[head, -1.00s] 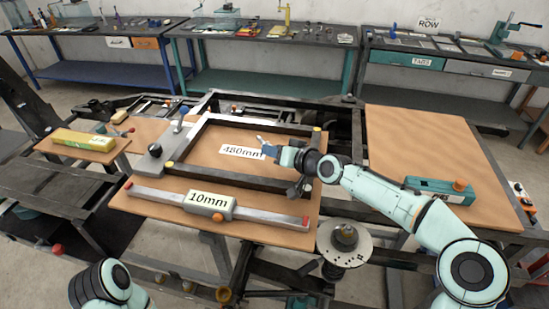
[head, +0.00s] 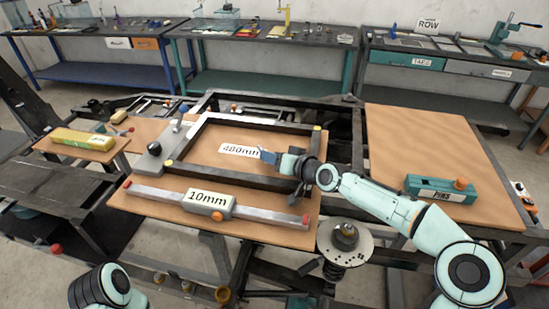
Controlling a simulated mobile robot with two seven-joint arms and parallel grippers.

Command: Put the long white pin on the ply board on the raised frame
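I cannot make out the long white pin in the head view. A ply board (head: 225,232) lies in the middle, with a dark rectangular frame (head: 230,180) on it. My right gripper (head: 267,156) is low over the ply inside the rectangular frame, beside the right end of the white "480mm" label (head: 238,150). Its blue fingertips point left; whether they are apart or closed on something is too small to tell. My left gripper is out of view; only part of that arm shows.
A grey bar marked "10mm" (head: 160,195) lies along the central board's front. A teal box marked "PINS" (head: 440,189) stands on the right board. A spring with a round plate (head: 345,258) stands below, between the boards. The right board is mostly clear.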

